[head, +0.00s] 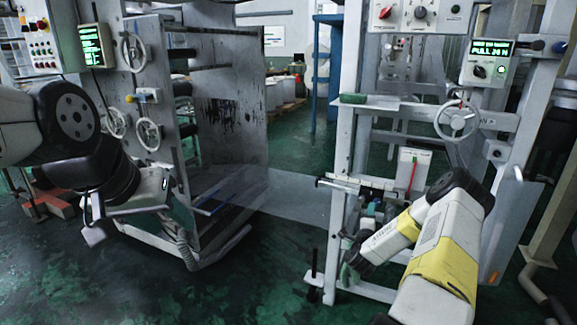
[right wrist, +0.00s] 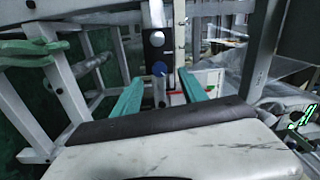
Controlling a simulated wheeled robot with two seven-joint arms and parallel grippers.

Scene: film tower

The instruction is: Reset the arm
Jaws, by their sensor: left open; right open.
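My left arm (head: 70,120) comes in from the left, white with dark joints. It ends in my left gripper (head: 182,212), which hangs in front of the left machine frame; its fingers are hard to make out. My right arm (head: 440,262), white with yellow bands, rises from the bottom right and bends left. My right gripper (head: 349,265) is low beside the right machine frame, partly hidden by the arm. In the right wrist view, the two green fingers of the right gripper (right wrist: 160,82) stand wide apart, and I see nothing held between them.
The left machine frame (head: 232,100) carries handwheels (head: 148,134). The right frame (head: 346,150) has a handwheel (head: 456,120), a display box (head: 488,62) and a shelf with a green object (head: 353,98). A clear film sheet (head: 290,195) spans between the frames. Green floor (head: 255,290) is open in front.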

